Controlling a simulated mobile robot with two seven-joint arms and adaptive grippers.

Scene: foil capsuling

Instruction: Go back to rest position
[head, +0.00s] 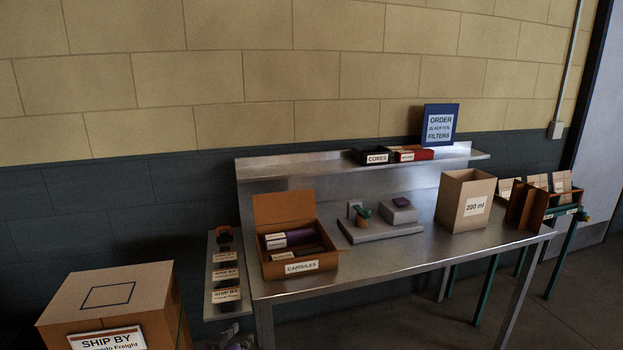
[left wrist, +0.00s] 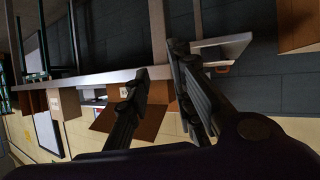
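My left gripper (left wrist: 160,66) shows in the left wrist view with its two dark fingers spread apart and nothing between them. In the head view only a small grey part, likely of this gripper (head: 230,332), shows at the bottom edge, left of the table's front leg. The steel table (head: 370,268) stands beyond it, and the gripper looks clear of it. My right gripper is in neither view.
An orange capsules box (head: 305,266) stands open on the table's left, beside a grey fixture (head: 382,230) and a 200 ml carton (head: 452,204). A shipping carton (head: 108,290) stands at lower left. A narrow side shelf (head: 213,300) adjoins the table.

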